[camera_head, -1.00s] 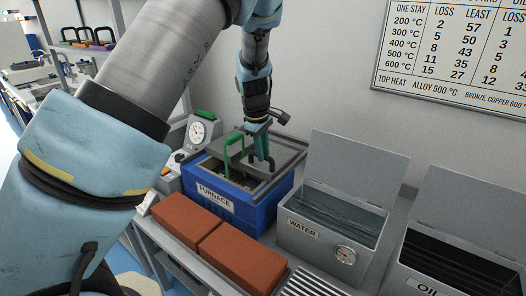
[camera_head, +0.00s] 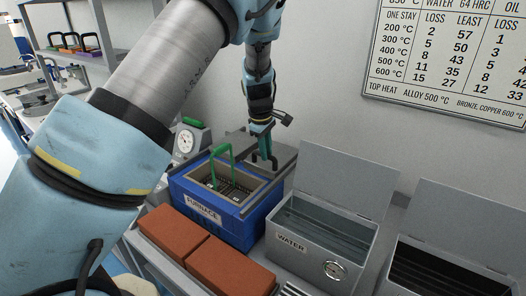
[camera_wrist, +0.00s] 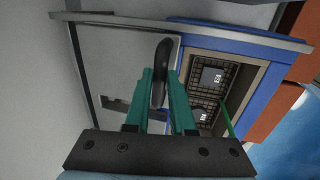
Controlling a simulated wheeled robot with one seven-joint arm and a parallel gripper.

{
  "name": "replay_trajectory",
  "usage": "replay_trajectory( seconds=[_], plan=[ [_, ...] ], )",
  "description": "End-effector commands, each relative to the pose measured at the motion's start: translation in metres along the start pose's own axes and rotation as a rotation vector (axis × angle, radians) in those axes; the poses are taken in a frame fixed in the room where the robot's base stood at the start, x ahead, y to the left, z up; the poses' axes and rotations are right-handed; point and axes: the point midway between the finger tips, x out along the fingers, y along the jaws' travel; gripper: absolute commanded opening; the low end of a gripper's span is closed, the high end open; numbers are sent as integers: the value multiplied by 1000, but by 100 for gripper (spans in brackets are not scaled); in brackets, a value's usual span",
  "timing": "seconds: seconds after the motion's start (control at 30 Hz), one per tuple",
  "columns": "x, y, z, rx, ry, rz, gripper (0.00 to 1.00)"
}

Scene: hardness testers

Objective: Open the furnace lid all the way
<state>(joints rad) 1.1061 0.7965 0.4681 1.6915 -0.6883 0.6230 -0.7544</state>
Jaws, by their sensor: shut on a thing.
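The blue furnace (camera_head: 244,232), labelled FURNACE, stands on the bench with its top chamber largely uncovered. Its flat grey lid (camera_wrist: 122,62) lies back toward the wall on grey rails, clear of most of the opening in the wrist view. My gripper (camera_head: 264,152) points down over the lid. In the wrist view, its teal fingers (camera_wrist: 161,92) are shut on the lid's dark upright handle (camera_wrist: 163,58). A green loop handle (camera_head: 231,154) rises from the chamber, where a dark wire basket (camera_wrist: 212,78) shows. The lid's far edge is partly hidden in the head view.
Two orange-brown bricks (camera_head: 172,232) lie before the furnace. The open WATER tank (camera_head: 312,262) stands close to its right, with the OIL tank (camera_head: 450,272) beyond. A dial gauge (camera_head: 187,141) stands behind left. The wall is close behind the lid.

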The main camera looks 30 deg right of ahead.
Motion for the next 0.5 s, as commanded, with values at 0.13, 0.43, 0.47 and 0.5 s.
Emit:
replay_trajectory(
  seconds=[0.13, 0.43, 0.47, 0.5],
  plan=[
    [0, -1, 0, -1, 0, -1, 0],
    [0, -1, 0, -1, 0, -1, 46],
    [0, -1, 0, -1, 0, -1, 49],
    [0, -1, 0, -1, 0, -1, 52]
  ],
)
